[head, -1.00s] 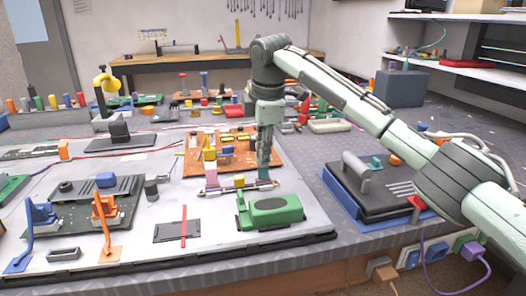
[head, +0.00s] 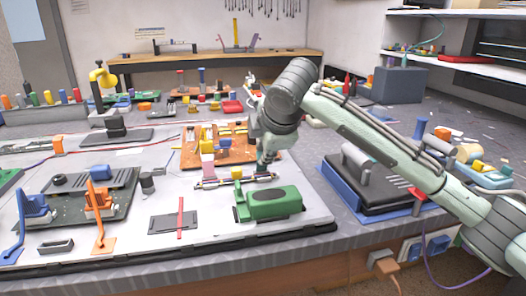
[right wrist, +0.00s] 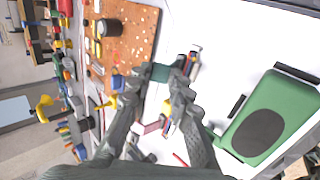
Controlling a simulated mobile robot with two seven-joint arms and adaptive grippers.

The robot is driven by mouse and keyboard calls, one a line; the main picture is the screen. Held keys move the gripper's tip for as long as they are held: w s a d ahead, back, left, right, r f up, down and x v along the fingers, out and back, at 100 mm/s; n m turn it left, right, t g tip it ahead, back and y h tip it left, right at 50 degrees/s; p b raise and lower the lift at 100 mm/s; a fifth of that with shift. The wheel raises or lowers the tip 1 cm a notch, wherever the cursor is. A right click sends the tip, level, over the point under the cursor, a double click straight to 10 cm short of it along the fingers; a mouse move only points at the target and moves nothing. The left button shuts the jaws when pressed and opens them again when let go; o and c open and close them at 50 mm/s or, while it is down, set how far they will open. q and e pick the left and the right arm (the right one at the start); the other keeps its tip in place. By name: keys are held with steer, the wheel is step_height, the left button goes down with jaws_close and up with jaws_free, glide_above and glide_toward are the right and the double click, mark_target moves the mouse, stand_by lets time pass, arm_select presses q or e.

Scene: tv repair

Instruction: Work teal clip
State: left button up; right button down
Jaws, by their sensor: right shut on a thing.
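My right gripper (head: 264,163) is low over the work mat, just behind the right end of a thin strip with coloured bits (head: 208,184). In the right wrist view its fingers (right wrist: 158,80) are closed about a small teal clip (right wrist: 160,72), which shows between the tips. In that view the strip (right wrist: 193,62) passes partly behind the right finger. My left gripper is in neither view.
A green device (head: 270,204) lies just in front of the gripper; it also shows in the right wrist view (right wrist: 268,120). An orange board (head: 190,157) with blocks is behind. A black plate with a red bar (head: 181,218) lies front left. A black case (head: 365,180) stands right.

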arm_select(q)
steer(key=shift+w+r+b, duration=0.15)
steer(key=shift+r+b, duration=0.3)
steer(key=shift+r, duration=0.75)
arm_select(e)
steer(key=shift+s+d+f+t+y, duration=0.15)
steer(key=shift+s+t+y, duration=0.2)
steer(key=shift+t, duration=0.55)
steer(key=c, duration=1.4)
jaws_free()
steer(key=v, duration=1.2)
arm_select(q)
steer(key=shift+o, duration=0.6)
